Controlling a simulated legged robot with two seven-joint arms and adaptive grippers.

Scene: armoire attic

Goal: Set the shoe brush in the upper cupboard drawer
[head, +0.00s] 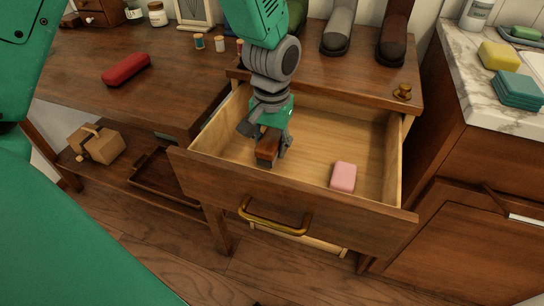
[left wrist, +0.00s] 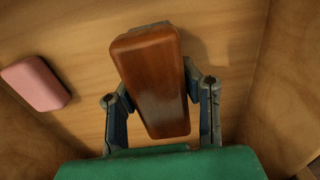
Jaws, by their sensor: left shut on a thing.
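The shoe brush (head: 268,147) has a brown wooden back and is held in my left gripper (head: 264,148), inside the open upper drawer (head: 318,142). In the left wrist view the brush (left wrist: 152,80) lies between the two fingers of the gripper (left wrist: 160,105), its wooden back toward the camera. A strip of grey bristles shows at its far end. The brush is over the pale wooden drawer floor; I cannot tell whether it touches it. The drawer has a brass handle (head: 274,222) on its front. My right gripper is not in view.
A pink block (head: 343,177) lies in the drawer, right of the brush; it also shows in the left wrist view (left wrist: 36,84). Drawer walls stand close around the gripper. Dark shoes (head: 394,35) stand on the cupboard top. A red case (head: 126,69) lies on the left table.

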